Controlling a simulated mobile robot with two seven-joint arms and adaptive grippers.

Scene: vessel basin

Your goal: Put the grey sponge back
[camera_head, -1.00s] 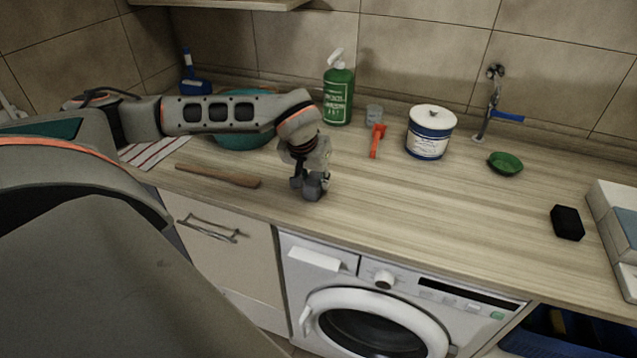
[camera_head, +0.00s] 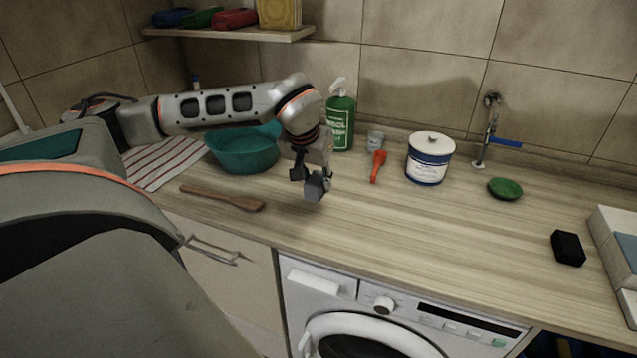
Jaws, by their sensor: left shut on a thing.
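My left gripper (camera_head: 312,173) reaches in from the left and points down above the front part of the wooden counter. It is shut on a small grey block, the grey sponge (camera_head: 317,188), held between the fingers and partly hidden by them. The sponge appears clear of the counter top. A wall shelf (camera_head: 230,34) at the upper left bears a blue sponge (camera_head: 172,18), a green one (camera_head: 203,17), a red one (camera_head: 236,19) and a yellow block (camera_head: 279,13). My right gripper is not in view.
Behind the gripper stand a teal bowl (camera_head: 243,152), a green spray bottle (camera_head: 341,122) and a glass (camera_head: 375,139). A white-blue tub (camera_head: 429,160), green dish (camera_head: 504,188) and black block (camera_head: 568,248) are right.

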